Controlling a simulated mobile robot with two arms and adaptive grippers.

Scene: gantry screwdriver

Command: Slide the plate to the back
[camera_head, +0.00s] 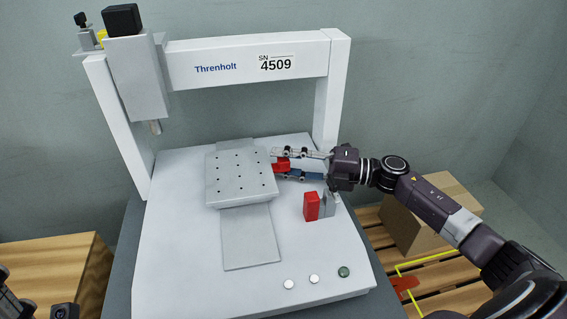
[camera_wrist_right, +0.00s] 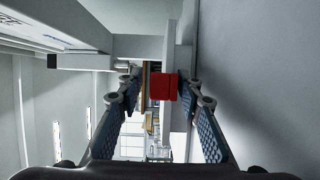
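The plate (camera_head: 238,180) is a grey square with several dark holes, on a flat track (camera_head: 250,240) on the white machine base. A long stretch of track shows in front of it and a short stretch behind it. A red block (camera_head: 282,166) is at the plate's right edge. My right gripper (camera_head: 286,164) reaches in from the right, its fingers on either side of this block. In the right wrist view the red block (camera_wrist_right: 163,87) lies between the open fingers, with a gap at least on the left. Dark parts of my left arm show at the bottom left corner; its fingers cannot be made out.
A white gantry (camera_head: 230,65) marked Threnholt spans the base, with a tool head (camera_head: 137,80) at its left. A separate red block (camera_head: 311,206) stands right of the track. Buttons (camera_head: 314,279) line the front edge. A cardboard box (camera_head: 425,210) is at the right.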

